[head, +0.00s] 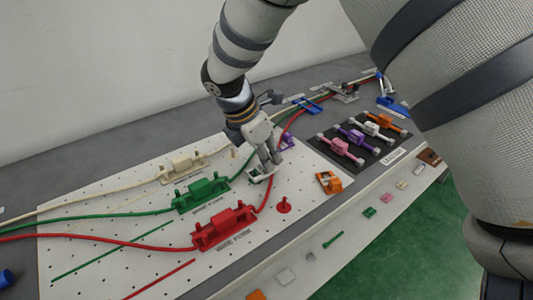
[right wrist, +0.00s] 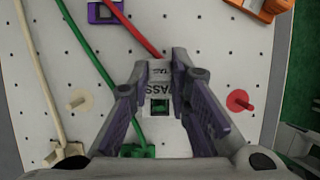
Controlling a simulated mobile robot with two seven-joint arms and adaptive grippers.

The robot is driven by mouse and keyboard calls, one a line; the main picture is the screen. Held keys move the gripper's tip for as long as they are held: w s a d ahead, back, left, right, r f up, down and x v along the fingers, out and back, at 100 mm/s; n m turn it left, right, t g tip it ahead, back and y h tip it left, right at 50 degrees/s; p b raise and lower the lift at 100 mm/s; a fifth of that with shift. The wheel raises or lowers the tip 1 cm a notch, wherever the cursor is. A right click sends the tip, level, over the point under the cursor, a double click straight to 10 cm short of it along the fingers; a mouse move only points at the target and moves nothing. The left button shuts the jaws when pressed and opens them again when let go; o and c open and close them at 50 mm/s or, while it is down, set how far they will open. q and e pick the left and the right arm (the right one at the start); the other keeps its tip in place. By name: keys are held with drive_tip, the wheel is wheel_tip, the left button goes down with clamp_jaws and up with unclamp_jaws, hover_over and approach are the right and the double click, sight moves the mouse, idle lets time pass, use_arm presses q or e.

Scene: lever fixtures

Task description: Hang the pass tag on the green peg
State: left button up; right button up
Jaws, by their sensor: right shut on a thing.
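The pass tag is a small white plate with dark lettering. In the right wrist view the pass tag (right wrist: 160,72) sits between the fingertips, with a square hole at its lower end. My right gripper (head: 266,164) is shut on it, low over the white pegboard (head: 110,225). Green shows through the hole, in line with the red and cream pegs; it looks like the green peg (right wrist: 160,105). I cannot tell whether the tag is around this peg or only above it. In the head view the gripper and tag hide that spot. My left gripper is not in view.
A red peg (right wrist: 238,100) and a cream peg (right wrist: 80,101) stand on either side. Green (head: 200,194), red (head: 224,228) and cream (head: 184,166) fixtures with cables lie to the left. An orange part (head: 328,182) and a black panel of levers (head: 330,134) are to the right.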

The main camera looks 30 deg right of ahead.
drive_tip(key=shift+f, duration=0.5)
drive_tip(key=o, duration=1.4)
drive_tip(key=shift+c, duration=0.2)
drive_tip(key=shift+r+p, duration=0.45)
drive_tip(key=shift+r, duration=3.1)
